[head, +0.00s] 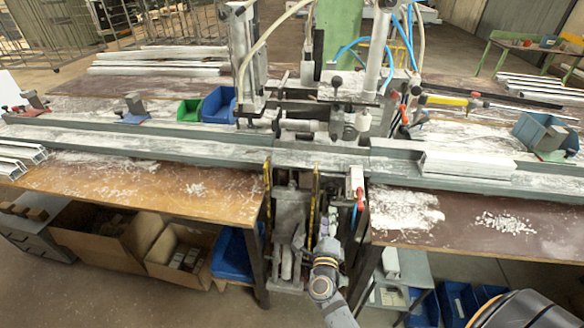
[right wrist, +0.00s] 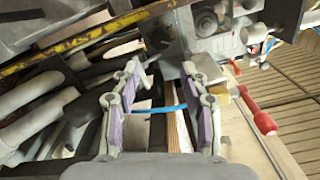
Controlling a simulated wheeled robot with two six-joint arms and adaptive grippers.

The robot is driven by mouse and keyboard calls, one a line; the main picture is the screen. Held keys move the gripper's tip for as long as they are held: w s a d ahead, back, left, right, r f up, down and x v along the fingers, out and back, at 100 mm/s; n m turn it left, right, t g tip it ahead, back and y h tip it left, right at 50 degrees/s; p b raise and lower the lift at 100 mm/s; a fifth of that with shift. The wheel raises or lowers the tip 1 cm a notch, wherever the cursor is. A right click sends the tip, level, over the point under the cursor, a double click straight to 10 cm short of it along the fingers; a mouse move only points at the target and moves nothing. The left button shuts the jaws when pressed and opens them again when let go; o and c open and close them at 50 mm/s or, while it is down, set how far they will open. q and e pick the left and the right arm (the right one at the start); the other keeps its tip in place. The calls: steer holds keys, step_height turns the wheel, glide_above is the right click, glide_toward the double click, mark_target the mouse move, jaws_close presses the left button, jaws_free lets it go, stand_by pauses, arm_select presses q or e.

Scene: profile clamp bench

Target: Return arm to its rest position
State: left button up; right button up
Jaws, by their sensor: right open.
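My right gripper (head: 322,216) is in front of the bench's middle gap, below the clamp machine, with its arm coming up from the bottom edge of the head view. In the right wrist view the same gripper (right wrist: 161,72) has its two purple-padded fingers spread apart. Nothing is between them; machine parts and a blue hose (right wrist: 170,108) show behind. The clamp machine (head: 345,125) stands over the long grey rail (head: 130,140). A white profile (head: 467,164) lies on the rail at the right. My left gripper is not in view.
A red-handled lever (head: 360,197) is close to the right of my right gripper; red handles (right wrist: 264,122) also show in the right wrist view. Yellow-edged uprights (head: 267,185) stand to its left. Cardboard boxes (head: 100,235) and blue bins (head: 458,303) are under the bench. Open floor lies at the lower left.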

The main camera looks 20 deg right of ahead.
steer(key=s+a+f+n+g+y, duration=0.2)
steer(key=s+f+n+y, duration=0.15)
steer(key=f+n, duration=0.45)
steer(key=s+a+f+n+g+y, duration=0.1)
steer(key=s+a+f+n+y, duration=0.2)
steer(key=f, duration=0.9)
steer(key=s+a+f+n+g+y, duration=0.2)
steer(key=s+f+n, duration=0.4)
steer(key=f, duration=0.4)
steer(key=s+d+f+n+g, duration=0.2)
steer(key=s+f+n+g, duration=0.2)
steer(key=s, duration=0.9)
steer(key=s+d+f+n+g, duration=0.2)
steer(key=s+f+n+g, duration=0.3)
steer(key=s+f, duration=0.5)
steer(key=s+n, duration=0.2)
steer(key=s, duration=0.2)
steer(key=shift+d+f, duration=0.15)
steer(key=shift+f, duration=0.2)
